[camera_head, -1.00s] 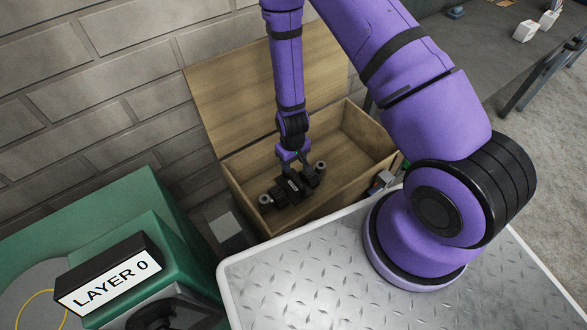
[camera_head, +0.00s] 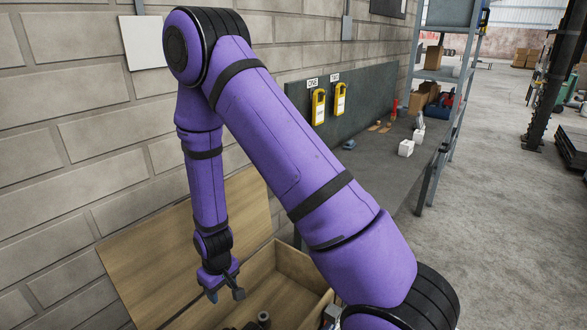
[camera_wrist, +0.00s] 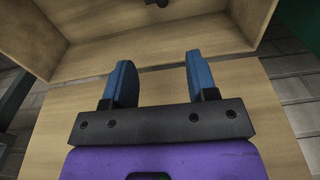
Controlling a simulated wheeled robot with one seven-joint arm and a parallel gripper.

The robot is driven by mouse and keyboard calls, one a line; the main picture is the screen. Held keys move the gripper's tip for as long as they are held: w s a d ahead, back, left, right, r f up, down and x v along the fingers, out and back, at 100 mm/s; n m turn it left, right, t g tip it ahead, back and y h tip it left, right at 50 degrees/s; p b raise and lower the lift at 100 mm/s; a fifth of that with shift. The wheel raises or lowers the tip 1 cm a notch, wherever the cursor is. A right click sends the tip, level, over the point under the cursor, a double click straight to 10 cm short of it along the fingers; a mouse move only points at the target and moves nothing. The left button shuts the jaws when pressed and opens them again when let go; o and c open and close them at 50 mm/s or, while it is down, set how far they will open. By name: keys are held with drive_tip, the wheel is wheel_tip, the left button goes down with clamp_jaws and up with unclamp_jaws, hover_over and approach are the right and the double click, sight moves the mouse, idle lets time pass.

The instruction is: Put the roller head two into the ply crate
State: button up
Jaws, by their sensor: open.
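The ply crate (camera_head: 292,264) stands open by the wall, with its lid (camera_head: 185,250) tilted back; its pale wooden inside also fills the top of the wrist view (camera_wrist: 195,28). A dark roller head (camera_head: 264,319) with a grey end lies inside the crate, mostly cut off by the bottom edge of the head view. A small dark part of it shows at the top edge of the wrist view (camera_wrist: 155,2). My gripper (camera_head: 226,292) is above the crate, apart from the roller head. Its blue fingers (camera_wrist: 160,85) are spread with nothing between them.
A dark workbench (camera_head: 385,155) with small white blocks (camera_head: 406,148) runs along the wall to the right. Two yellow devices (camera_head: 318,106) hang on the panel above it. A shelf rack (camera_head: 455,75) stands beyond. Open concrete floor (camera_head: 500,220) lies to the right.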

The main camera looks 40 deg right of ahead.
drive_tip(key=s+d+r+t, duration=0.1)
drive_tip(key=d+r, duration=0.1)
drive_tip(key=r, duration=1.2)
drive_tip(key=s+d+r+t, duration=0.1)
drive_tip(key=s+r, duration=0.1)
drive_tip(key=r, duration=1.2)
drive_tip(key=s+d+r+m+t, duration=0.2)
drive_tip(key=s+d+r, duration=0.2)
drive_tip(key=s+r, duration=1.1)
drive_tip(key=s, duration=0.4)
drive_tip(key=shift+r+t, duration=0.3)
drive_tip(key=shift+r, duration=0.1)
